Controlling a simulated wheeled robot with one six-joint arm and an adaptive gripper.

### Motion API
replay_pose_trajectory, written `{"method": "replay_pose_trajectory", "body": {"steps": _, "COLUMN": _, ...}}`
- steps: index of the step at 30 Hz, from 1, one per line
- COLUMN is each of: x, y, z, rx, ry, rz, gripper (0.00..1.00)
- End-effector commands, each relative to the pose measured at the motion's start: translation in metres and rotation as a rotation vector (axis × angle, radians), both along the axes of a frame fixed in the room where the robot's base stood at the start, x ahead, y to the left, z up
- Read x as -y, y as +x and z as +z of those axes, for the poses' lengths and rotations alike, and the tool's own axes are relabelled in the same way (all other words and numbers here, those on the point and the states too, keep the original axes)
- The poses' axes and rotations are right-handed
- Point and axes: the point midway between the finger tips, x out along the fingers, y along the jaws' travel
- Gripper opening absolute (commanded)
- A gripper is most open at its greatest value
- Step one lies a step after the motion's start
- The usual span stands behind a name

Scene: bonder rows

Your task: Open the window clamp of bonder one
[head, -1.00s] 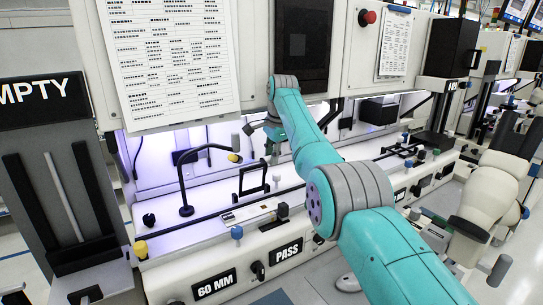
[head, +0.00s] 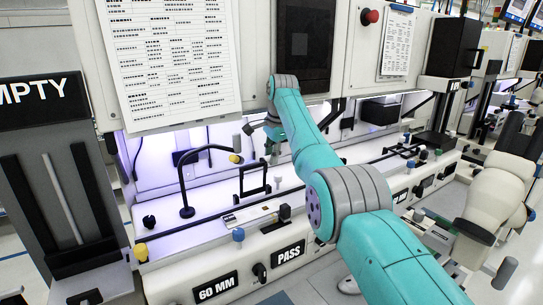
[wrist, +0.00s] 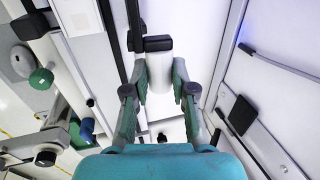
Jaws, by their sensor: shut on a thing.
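My gripper (wrist: 163,73) shows in the wrist view with its fingers on either side of a small pale handle with a dark end (wrist: 158,43), and it is shut on this handle. I cannot tell for sure that the handle belongs to the window clamp. In the head view my teal arm reaches into the lit bay of the bonder (head: 178,226). The gripper's fingertips and the held handle are mostly hidden there behind my arm and the cabinet's edge. An upright black frame (head: 241,181) stands on the deck left of my arm.
A bent black rod (head: 184,180) with a yellow-tipped end stands in the bay. Knobs and labels "60 MM" (head: 216,288) and "PASS" (head: 289,253) line the front. A tower marked "EMPTY" (head: 40,90) stands at left. A cream machine part (head: 497,200) is close at right.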

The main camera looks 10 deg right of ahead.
Motion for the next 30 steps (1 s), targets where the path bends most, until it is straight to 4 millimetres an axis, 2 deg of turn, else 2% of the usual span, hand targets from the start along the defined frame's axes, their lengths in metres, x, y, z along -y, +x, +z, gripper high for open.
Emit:
{"method": "replay_pose_trajectory", "body": {"steps": 4, "x": 0.0, "y": 0.001, "z": 0.003, "rx": 0.005, "ry": -0.001, "rz": 0.0, "gripper": 0.0}}
{"method": "replay_pose_trajectory", "body": {"steps": 5, "x": 0.0, "y": 0.001, "z": 0.003, "rx": 0.005, "ry": -0.001, "rz": 0.0, "gripper": 0.33}}
{"method": "replay_pose_trajectory", "body": {"steps": 6, "x": 0.0, "y": 0.001, "z": 0.003, "rx": 0.005, "ry": -0.001, "rz": 0.0, "gripper": 0.37}}
{"method": "replay_pose_trajectory", "body": {"steps": 14, "x": 0.0, "y": 0.0, "z": 0.002, "rx": 0.003, "ry": 0.0, "rz": 0.0, "gripper": 0.37}}
{"method": "replay_pose_trajectory", "body": {"steps": 19, "x": 0.001, "y": -0.002, "z": 0.012, "rx": 0.004, "ry": 0.0, "rz": 0.0, "gripper": 0.37}}
{"method": "replay_pose_trajectory", "body": {"steps": 23, "x": 0.003, "y": -0.007, "z": 0.032, "rx": 0.005, "ry": 0.0, "rz": -0.001, "gripper": 0.37}}
{"method": "replay_pose_trajectory", "body": {"steps": 30, "x": 0.007, "y": -0.018, "z": 0.079, "rx": 0.005, "ry": 0.0, "rz": -0.001, "gripper": 0.37}}
